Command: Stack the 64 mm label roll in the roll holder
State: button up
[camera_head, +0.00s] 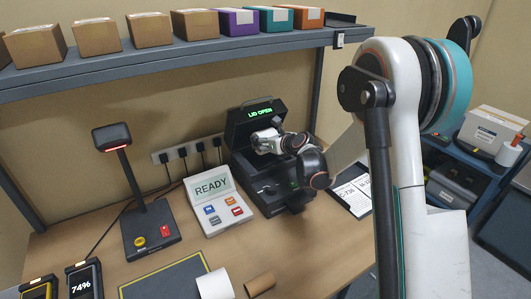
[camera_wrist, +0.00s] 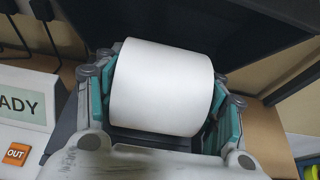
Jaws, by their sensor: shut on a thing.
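A white label roll (camera_wrist: 162,88) lies on its side between the two teal fingers of my gripper (camera_wrist: 165,82) in the wrist view. My gripper is shut on it, one finger at each end. In the head view my gripper (camera_head: 268,141) is inside the open label printer (camera_head: 262,178), below its raised lid (camera_head: 252,114). The lid's green display reads LID OPEN. The roll holder inside the printer is hidden by my arm and the roll. I cannot tell whether the roll touches the holder.
A READY panel (camera_head: 214,207) and a scanner on a stand (camera_head: 142,215) are left of the printer. Another white roll (camera_head: 214,284) and a brown core (camera_head: 260,284) are at the desk's front. A shelf (camera_head: 180,59) with several boxes runs above. A label sheet (camera_head: 353,193) lies right of the printer.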

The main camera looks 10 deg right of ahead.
notch_tip(320, 180, down, 4)
jog(key=shift+f+b, duration=0.15)
jog(key=shift+b, duration=0.55)
jog(key=shift+w+f, duration=0.2)
jog(key=shift+f, duration=0.05)
jog(key=shift+f+b, duration=0.25)
jog(key=shift+b, duration=0.15)
jog(key=o, duration=1.3)
jog(key=shift+r, duration=0.15)
